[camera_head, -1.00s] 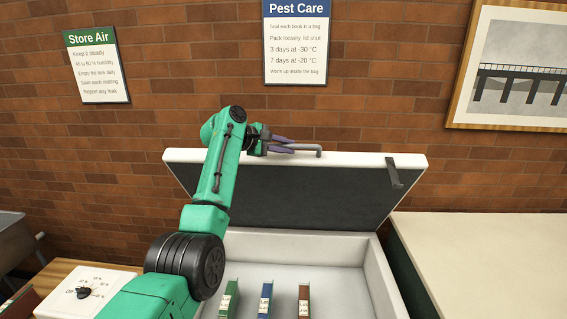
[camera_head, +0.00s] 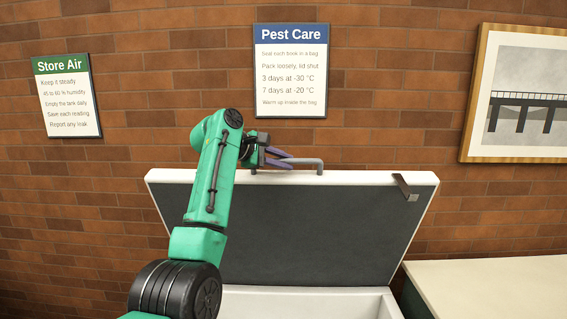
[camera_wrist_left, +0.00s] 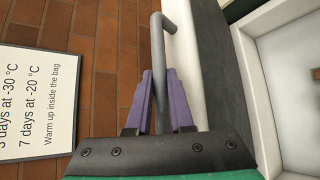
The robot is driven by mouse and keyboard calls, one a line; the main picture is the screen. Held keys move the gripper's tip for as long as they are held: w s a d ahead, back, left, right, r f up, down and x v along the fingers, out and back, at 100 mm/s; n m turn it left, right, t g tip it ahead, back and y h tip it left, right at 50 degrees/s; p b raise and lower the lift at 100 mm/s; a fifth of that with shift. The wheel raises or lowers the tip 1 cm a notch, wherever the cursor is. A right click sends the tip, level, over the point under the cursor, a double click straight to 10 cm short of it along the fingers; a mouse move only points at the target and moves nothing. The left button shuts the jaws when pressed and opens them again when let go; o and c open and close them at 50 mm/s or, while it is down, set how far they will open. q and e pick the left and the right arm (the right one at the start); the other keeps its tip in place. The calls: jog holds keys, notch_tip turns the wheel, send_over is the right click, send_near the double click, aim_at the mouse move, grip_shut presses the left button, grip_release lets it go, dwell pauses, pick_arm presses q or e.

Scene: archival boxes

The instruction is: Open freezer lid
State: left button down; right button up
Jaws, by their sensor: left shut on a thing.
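The freezer lid (camera_head: 300,235) stands raised and steeply tilted up at the back of the white freezer (camera_head: 310,299), its dark inner side facing me. A grey bar handle (camera_head: 318,162) runs along the lid's top edge. My left gripper (camera_head: 290,161) is at the handle. In the left wrist view, the purple fingers of this gripper (camera_wrist_left: 160,85) are shut on the handle (camera_wrist_left: 160,45), one on each side. My left arm hides the lid's left part. My right gripper is in neither view.
A brick wall (camera_head: 380,125) is close behind the lid. It carries a Pest Care sign (camera_head: 291,75), a Store Air sign (camera_head: 67,97) and a framed bridge picture (camera_head: 520,100). A pale worktop (camera_head: 490,288) stands right of the freezer.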

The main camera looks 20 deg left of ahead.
pick_arm(q)
jog(key=c, duration=0.8)
grip_release()
jog(key=shift+w+f, duration=0.1)
jog(key=shift+f, duration=0.05)
jog(key=shift+a+b, duration=0.2)
jog(key=shift+b, duration=0.1)
jog(key=b+v, duration=0.5)
jog(key=v, duration=0.9)
jog(key=shift+s, duration=0.2)
